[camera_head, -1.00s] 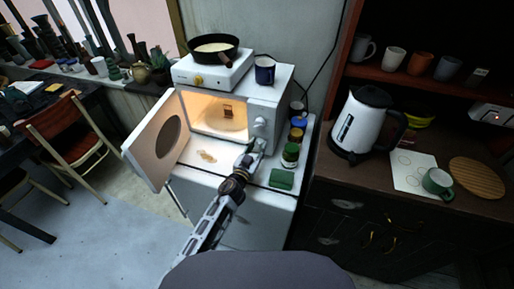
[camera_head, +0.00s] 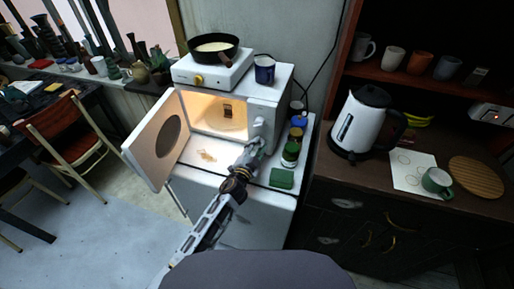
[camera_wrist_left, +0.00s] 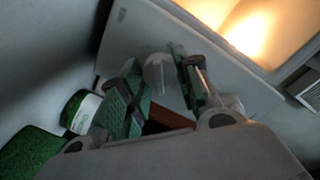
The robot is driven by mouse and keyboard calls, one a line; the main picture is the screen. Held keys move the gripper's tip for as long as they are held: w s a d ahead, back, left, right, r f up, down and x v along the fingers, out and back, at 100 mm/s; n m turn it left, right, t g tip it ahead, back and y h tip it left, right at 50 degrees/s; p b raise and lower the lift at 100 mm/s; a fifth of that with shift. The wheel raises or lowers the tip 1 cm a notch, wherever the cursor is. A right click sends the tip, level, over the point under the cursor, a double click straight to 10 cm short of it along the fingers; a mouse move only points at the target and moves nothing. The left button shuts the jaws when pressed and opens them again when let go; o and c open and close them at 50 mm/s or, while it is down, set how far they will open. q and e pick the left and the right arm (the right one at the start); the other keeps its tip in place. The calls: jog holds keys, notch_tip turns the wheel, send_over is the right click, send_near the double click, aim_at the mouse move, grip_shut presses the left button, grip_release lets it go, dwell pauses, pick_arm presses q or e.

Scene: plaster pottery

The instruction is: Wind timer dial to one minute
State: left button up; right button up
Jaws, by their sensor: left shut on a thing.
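The white microwave (camera_head: 268,108) stands on a white cabinet with its door (camera_head: 158,140) swung open to the left and its inside lit. Its control panel has an upper dial (camera_head: 259,122) that shows clear of the gripper. My left gripper (camera_head: 254,148) is at the lower part of the panel and covers what is there in the head view. In the left wrist view, its green-padded fingers (camera_wrist_left: 160,88) are on either side of a pale rounded dial (camera_wrist_left: 157,70) and shut on it. The dial's markings cannot be read. My right gripper is not in view.
A green-labelled jar (camera_head: 290,154) and a green sponge (camera_head: 281,178) sit close to the right of my left gripper. A hot plate with a black pan (camera_head: 213,46) and a blue mug (camera_head: 264,70) are on the microwave. A kettle (camera_head: 366,122) stands on the right counter.

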pick_arm(q)
jog(key=m, duration=0.4)
jog(key=shift+d+m, duration=0.1)
jog(key=shift+m, duration=0.3)
jog(key=m+y+b, duration=0.1)
jog(key=m, duration=0.4)
jog(key=shift+d, duration=0.1)
jog(key=o, duration=1)
jog(key=shift+o, duration=0.2)
jog(key=shift+s, duration=0.15)
jog(key=shift+s+a, duration=0.2)
jog(key=shift+s, duration=0.15)
jog(key=v, duration=1.1)
